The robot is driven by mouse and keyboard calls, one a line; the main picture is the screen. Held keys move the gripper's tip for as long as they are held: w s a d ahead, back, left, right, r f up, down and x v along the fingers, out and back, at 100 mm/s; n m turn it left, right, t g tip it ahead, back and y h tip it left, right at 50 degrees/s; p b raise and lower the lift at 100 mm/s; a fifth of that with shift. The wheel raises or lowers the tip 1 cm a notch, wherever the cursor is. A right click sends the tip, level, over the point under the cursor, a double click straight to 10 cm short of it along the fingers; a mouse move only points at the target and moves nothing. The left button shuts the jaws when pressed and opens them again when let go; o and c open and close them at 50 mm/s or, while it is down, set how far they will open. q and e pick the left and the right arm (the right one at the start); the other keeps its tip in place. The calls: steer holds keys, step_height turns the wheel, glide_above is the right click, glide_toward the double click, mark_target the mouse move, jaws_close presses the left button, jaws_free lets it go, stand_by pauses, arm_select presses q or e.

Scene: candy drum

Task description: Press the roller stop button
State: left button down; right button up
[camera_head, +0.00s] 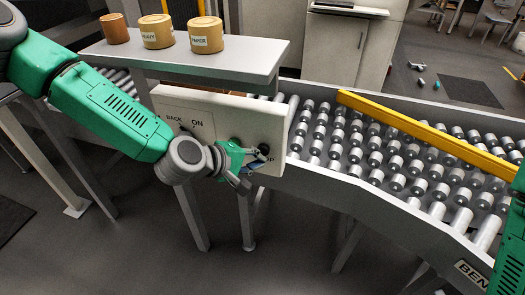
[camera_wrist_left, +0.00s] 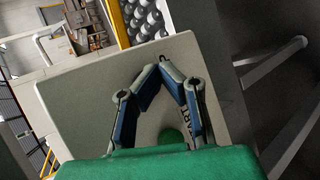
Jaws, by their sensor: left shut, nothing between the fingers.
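The pale control panel (camera_head: 225,105) stands upright below the shelf, with the words BACK and ON readable and a partly covered label ending in "OP" at its right end. My left gripper (camera_head: 260,156) is shut and empty in front of that right end, hiding most of the label and any button there. In the left wrist view the closed fingertips (camera_wrist_left: 164,64) are over the panel face (camera_wrist_left: 75,105). A green round button (camera_wrist_left: 170,136) shows between the fingers, beside lettering ending in "ART". Contact with the panel cannot be told. My right gripper is out of view.
A grey shelf (camera_head: 245,62) above the panel holds several round wooden containers (camera_head: 206,35). A roller conveyor (camera_head: 365,150) with a yellow rail (camera_head: 420,130) runs off to the right. Open floor lies in front.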

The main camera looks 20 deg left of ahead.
arm_select(q)
steer(key=s, duration=0.5)
steer(key=shift+a, duration=0.1)
stand_by(0.8)
steer(key=s+a+f+m+g+y, duration=0.2)
steer(key=s+f+m+g, duration=0.35)
steer(key=s+f, duration=0.8)
steer(key=s+a+f+m+g+y+b, duration=0.1)
steer(key=s+a+f+m+y, duration=0.1)
steer(key=s+a, duration=0.4)
steer(key=s+a+f+m+g+y+b, duration=0.1)
steer(key=s+a+f+m+g+y, duration=0.1)
steer(key=s+a+m, duration=0.3)
steer(key=shift+s+a+f+y, duration=0.35)
steer(key=shift+s+f+y, duration=0.05)
steer(key=shift+s+f, duration=0.4)
